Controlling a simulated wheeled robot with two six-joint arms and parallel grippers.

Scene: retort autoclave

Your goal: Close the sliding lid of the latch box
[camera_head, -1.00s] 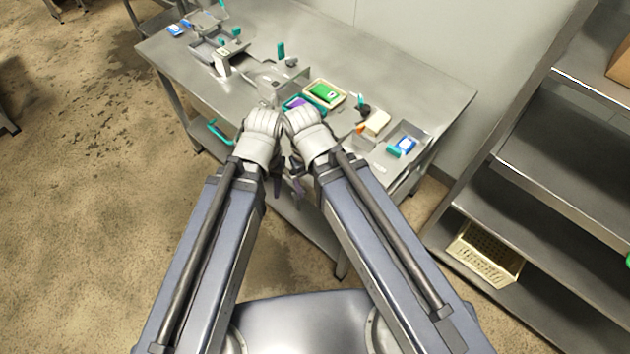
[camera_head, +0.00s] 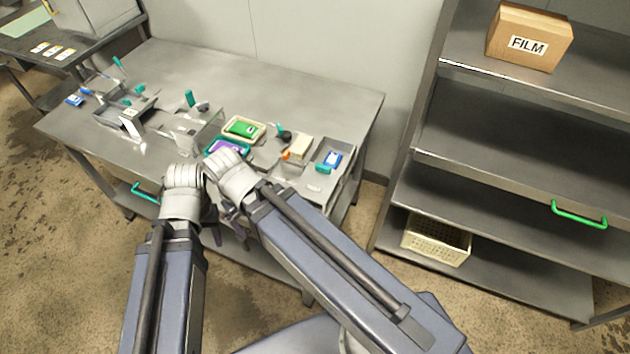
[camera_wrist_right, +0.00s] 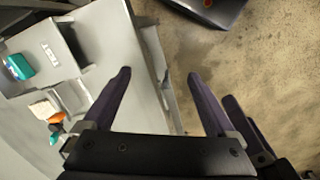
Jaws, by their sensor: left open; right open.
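Several small boxes stand on the steel table; I cannot tell for sure which is the latch box or make out its sliding lid. A clear box (camera_head: 197,131) is left of the middle. A grey open tray with a blue item (camera_head: 333,159) is at the right end, and a grey tray (camera_wrist_right: 45,45) shows in the right wrist view. My left gripper (camera_head: 211,232) hangs low before the table's front edge, partly hidden by its wrist, open and empty. My right gripper (camera_wrist_right: 160,75) is open and empty, its fingers apart near the table edge; the head view mostly hides it.
The steel table (camera_head: 290,90) has bare room at the back. A teal handle (camera_head: 145,191) sits at its front. A shelf rack (camera_head: 500,150) stands at the right with a FILM carton (camera_head: 528,36) and a cream basket (camera_head: 437,240). A dark table (camera_head: 45,45) is at the far left.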

